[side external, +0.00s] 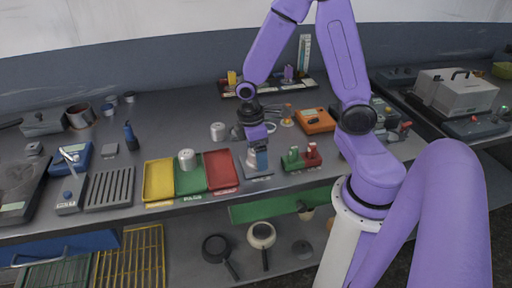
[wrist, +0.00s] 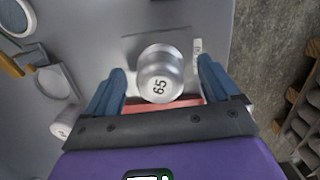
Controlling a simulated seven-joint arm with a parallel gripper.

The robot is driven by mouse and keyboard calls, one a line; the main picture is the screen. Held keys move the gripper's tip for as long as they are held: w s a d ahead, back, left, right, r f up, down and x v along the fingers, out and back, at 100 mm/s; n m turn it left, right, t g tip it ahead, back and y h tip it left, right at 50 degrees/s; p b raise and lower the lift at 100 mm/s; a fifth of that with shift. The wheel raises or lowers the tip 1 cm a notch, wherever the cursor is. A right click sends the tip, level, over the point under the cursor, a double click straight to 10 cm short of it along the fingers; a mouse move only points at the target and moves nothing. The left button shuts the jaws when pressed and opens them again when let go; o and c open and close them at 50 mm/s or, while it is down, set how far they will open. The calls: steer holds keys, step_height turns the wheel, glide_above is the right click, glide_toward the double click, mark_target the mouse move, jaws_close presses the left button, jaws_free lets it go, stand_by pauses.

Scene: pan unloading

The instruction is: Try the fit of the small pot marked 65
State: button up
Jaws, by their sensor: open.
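The small silver pot marked 65 (wrist: 160,72) stands between the two blue fingers of my gripper (wrist: 162,84) in the wrist view, with its number facing my wrist. A gap shows on both sides of it, so my gripper is open around it and not clamped. In the side view my gripper (side external: 257,160) points down over a grey plate (side external: 258,174) just right of the red tray (side external: 221,172). There the fingers hide much of the pot.
Another silver pot (side external: 218,131) stands behind and left of my gripper, also in the wrist view (wrist: 65,122). One more pot (side external: 187,158) stands on the green tray (side external: 190,182), beside the yellow tray (side external: 158,181). A green and red fixture (side external: 301,158) is close on the right.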

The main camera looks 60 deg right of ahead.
step_height(320, 180, up, 17)
steer(key=w+a, duration=0.1)
steer(key=shift+w+a+r, duration=0.15)
steer(key=shift+w+a, duration=0.05)
steer(key=shift+a, duration=0.05)
stand_by(0.3)
steer(key=c, duration=0.7)
steer(key=shift+s+d+f, duration=0.15)
steer(key=shift+f, duration=0.45)
steer(key=shift+s+d+f, duration=0.1)
steer(key=shift+d+f, duration=0.05)
steer(key=shift+f, duration=0.4)
steer(key=c, duration=1)
steer(key=shift+s+d+f+t+y, duration=0.15)
steer(key=shift+d+f+y, duration=0.05)
steer(key=shift+f, duration=0.4)
steer(key=shift+s+d+f+t+y, duration=0.15)
steer(key=shift+f+y, duration=0.05)
steer(key=shift+f, duration=0.35)
jaws_close()
steer(key=shift+m, duration=0.3)
steer(key=shift+s+d+f, duration=0.1)
steer(key=shift+s+f, duration=0.05)
steer(key=shift+f, duration=3.65)
steer(key=shift+f, duration=0.85)
